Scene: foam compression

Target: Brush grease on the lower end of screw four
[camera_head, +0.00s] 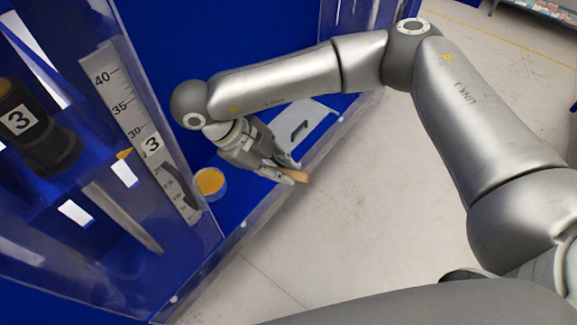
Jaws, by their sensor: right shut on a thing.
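My right gripper (287,174) is shut on a brush (301,176), of which a small tan part shows at the fingertips. The brush is right of a round clear cup with orange-yellow grease (210,183), apart from it, near the station's front edge. A grey metal rod (122,217), perhaps a screw, slants down at the left behind clear panels. A black cylinder labelled 3 (22,121) is up and left of it. No label 4 shows, so I cannot tell which part is screw four. My left gripper is not in view.
A ruler (119,92) with a second label 3 stands between the rod and the cup. Clear panels and a blue wall (178,35) enclose the left side. A pale plate with a dark slot (312,116) lies behind my gripper. Grey floor (375,220) is open at right.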

